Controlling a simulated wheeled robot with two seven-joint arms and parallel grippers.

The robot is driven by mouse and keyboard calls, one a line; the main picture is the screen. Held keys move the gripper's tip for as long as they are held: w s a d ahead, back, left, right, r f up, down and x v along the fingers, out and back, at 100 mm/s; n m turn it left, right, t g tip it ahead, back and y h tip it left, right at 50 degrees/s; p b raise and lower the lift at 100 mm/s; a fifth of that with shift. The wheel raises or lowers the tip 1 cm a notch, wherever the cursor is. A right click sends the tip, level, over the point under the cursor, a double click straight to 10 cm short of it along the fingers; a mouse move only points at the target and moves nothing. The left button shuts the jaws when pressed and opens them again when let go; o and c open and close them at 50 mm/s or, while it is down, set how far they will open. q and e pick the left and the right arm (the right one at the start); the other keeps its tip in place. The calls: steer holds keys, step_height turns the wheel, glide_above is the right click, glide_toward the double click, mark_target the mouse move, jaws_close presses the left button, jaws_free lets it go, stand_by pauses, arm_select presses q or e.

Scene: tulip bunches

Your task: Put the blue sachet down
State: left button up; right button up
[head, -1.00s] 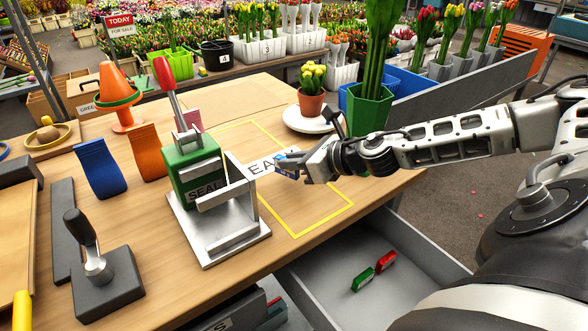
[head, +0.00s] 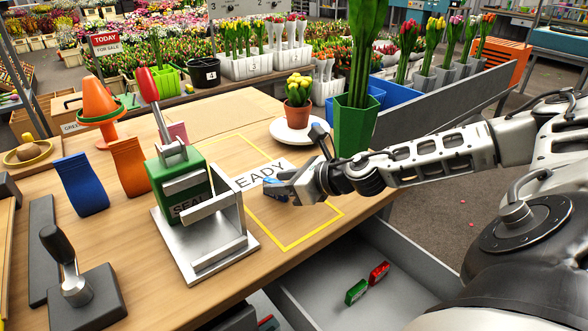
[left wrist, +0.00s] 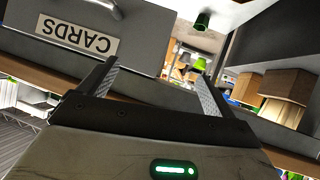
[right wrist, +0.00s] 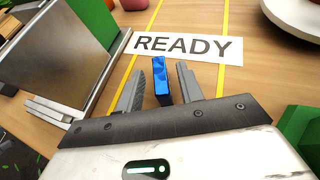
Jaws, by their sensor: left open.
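The small blue sachet (head: 272,188) is in the yellow-outlined area, just in front of the white READY sign (head: 262,172). In the right wrist view the sachet (right wrist: 161,78) stands upright between the two fingers of my right gripper (head: 284,190), with a narrow gap on each side. The right gripper looks open around it. Whether the sachet's bottom rests on the table is hard to tell. My left gripper (left wrist: 155,70) is open and empty, facing a grey drawer front marked CARDS (left wrist: 90,38); it is not in the head view.
The sealing press (head: 190,205) stands left of the outline. A larger blue pouch (head: 82,185) and an orange pouch (head: 130,166) stand further left. A flowerpot (head: 297,116) on a white dish and a green vase (head: 354,128) are behind. An open drawer (head: 320,280) holds red and green items.

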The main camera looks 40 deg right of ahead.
steer(key=b+v, duration=0.3)
steer(key=shift+f, duration=0.2)
steer(key=b+v, duration=0.3)
steer(key=v, duration=0.1)
steer(key=shift+s+d+r+b, duration=0.1)
steer(key=shift+s+r+b, duration=0.1)
steer(key=shift+b, duration=0.15)
steer(key=b+v, duration=0.1)
steer(key=v, duration=0.2)
steer(key=shift+s+r, duration=0.1)
steer(key=shift+r, duration=0.2)
arm_select(q)
step_height(320, 180, down, 6)
steer(key=d, duration=0.1)
steer(key=shift+w+f+m+h, duration=0.2)
steer(key=shift+f+m+h, duration=0.05)
steer(key=shift+m+h, duration=0.05)
arm_select(e)
steer(key=shift+s+d+r, duration=0.15)
steer(key=shift+s+r, duration=0.1)
steer(key=shift+s, duration=0.3)
arm_select(q)
steer(key=shift+r, duration=0.15)
